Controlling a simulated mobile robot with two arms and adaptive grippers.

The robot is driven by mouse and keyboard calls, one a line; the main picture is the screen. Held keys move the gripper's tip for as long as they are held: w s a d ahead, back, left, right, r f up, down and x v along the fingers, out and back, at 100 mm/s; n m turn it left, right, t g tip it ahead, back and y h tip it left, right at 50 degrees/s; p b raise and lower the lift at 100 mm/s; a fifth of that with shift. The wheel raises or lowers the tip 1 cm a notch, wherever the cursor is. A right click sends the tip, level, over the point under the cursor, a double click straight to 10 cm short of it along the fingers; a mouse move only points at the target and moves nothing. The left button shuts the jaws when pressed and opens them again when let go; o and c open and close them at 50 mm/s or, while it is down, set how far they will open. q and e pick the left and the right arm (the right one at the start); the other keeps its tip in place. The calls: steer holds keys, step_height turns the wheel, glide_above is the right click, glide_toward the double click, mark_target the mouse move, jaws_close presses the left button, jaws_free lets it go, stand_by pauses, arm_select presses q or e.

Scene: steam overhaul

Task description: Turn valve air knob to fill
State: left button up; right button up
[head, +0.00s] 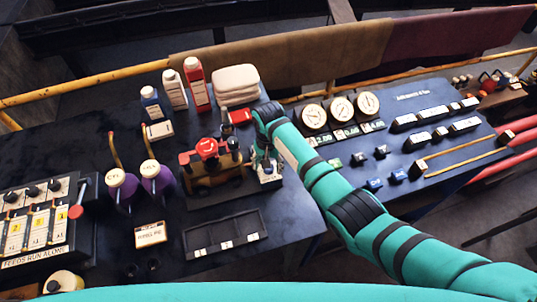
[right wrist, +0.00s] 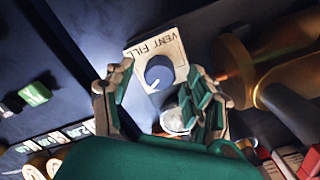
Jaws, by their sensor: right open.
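The air valve knob (right wrist: 159,72) is a round, dark blue-grey knob with a white pointer line. It sits on a cream plate (right wrist: 176,47) lettered VENT and FILL. The pointer is toward the lower left of the right wrist view, away from the lettering; I cannot tell which setting it marks. My right gripper (right wrist: 161,76) is open, its fingers on either side of the knob; contact is not clear. In the head view my right gripper (head: 262,145) is over the plate (head: 269,173), partly hiding it. My left gripper is not in view.
Three round gauges (head: 341,108) are on the panel to the right. An empty black tray (head: 225,233) lies in front. Purple oil cans (head: 157,177) and bottles (head: 197,85) stand further left.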

step_height(320, 180, up, 11)
steer(key=shift+r, duration=0.2)
steer(key=shift+f, duration=0.1)
stand_by(0.5)
